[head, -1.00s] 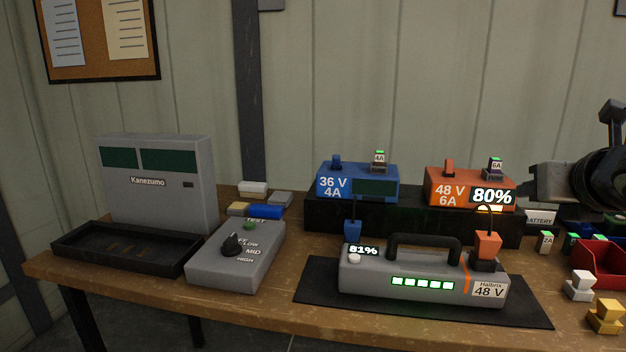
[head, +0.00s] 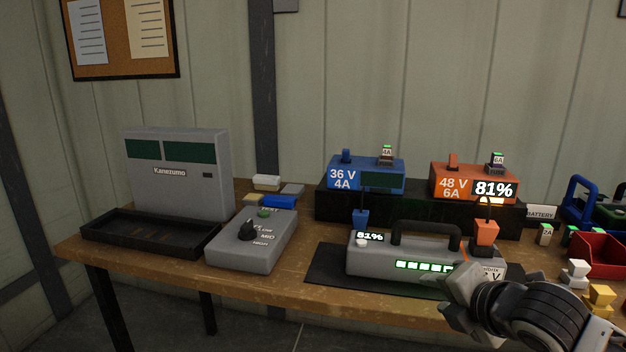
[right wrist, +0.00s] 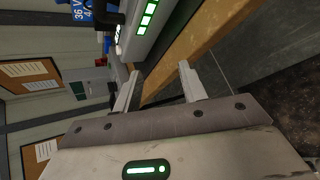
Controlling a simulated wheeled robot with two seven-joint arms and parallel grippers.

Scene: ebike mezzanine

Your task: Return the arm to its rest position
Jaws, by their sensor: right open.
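My right gripper (head: 462,299) is in the lower right of the head view, in front of the bench's front edge and partly covering the right end of the grey battery pack (head: 375,264). In the right wrist view its two fingers (right wrist: 160,92) are apart with nothing between them. The battery pack lies on a black mat (head: 325,272) and its display reads 81%. An orange plug (head: 486,232) stands on the pack's right end, with a cable up to the orange 48 V charger (head: 455,187), which also reads 81%. My left gripper is not in view.
The wooden bench (head: 270,284) holds a blue 36 V charger (head: 365,177), a grey tester box with a dial (head: 252,245), a black tray (head: 150,236) and a Kanezumo unit (head: 180,195). A red bin (head: 597,252) and small blocks stand at the right. Space before the bench is open.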

